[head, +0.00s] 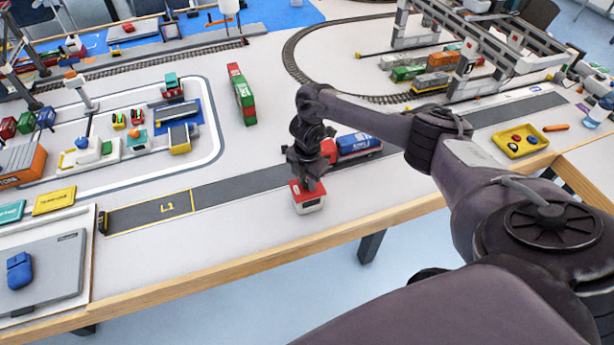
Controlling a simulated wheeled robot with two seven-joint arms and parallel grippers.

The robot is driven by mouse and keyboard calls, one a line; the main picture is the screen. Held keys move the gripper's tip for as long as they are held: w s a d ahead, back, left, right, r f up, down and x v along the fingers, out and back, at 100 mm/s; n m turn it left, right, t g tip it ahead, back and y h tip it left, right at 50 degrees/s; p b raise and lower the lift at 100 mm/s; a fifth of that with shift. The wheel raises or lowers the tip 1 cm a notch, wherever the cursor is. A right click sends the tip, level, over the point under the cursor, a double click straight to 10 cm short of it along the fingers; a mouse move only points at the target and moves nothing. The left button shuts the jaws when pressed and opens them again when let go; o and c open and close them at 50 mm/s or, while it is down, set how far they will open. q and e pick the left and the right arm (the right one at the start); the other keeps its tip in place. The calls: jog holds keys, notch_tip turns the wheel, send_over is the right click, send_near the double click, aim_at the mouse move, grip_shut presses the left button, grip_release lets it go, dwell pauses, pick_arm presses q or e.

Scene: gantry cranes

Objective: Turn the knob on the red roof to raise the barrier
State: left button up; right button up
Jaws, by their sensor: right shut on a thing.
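A small white hut with a red roof (307,201) stands near the front edge of the table, at the middle of the head view. My right gripper (310,180) points down onto the roof from above. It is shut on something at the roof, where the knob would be. The knob itself is hidden behind the gripper. I cannot clearly make out the barrier near the hut. My left gripper is not in view.
A blue and red vehicle (352,147) stands on the grey road just behind my right gripper. A green and red container (241,94) lies further back. A yellow tray (520,141) is at the right.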

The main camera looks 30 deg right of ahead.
jog(key=shift+w+r+m, duration=0.1)
jog(key=shift+r+m, duration=0.05)
jog(key=shift+m, duration=0.45)
jog(key=shift+p, duration=0.3)
jog(key=o, duration=1)
